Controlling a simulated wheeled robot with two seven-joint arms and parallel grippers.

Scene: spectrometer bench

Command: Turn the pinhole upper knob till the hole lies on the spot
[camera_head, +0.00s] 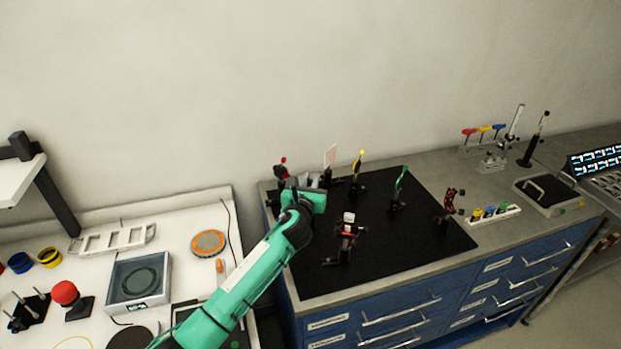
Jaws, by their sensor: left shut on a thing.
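My left arm reaches in from the bottom, and its gripper (309,181) is at the back left of the black breadboard (400,241). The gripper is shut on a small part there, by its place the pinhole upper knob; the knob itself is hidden. A dark mount with red knobs (281,171) shows just left of the gripper, partly covered by my arm. The pinhole's hole and the light spot are too small or hidden to tell. My right gripper is out of view.
A white card (330,156), a yellow-topped post (357,166), a green-topped post (400,184) and a red-and-black mount (448,204) stand to the right. Another black mount (346,231) stands in front. Bare breadboard lies between them. A white side table (187,270) is at left.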

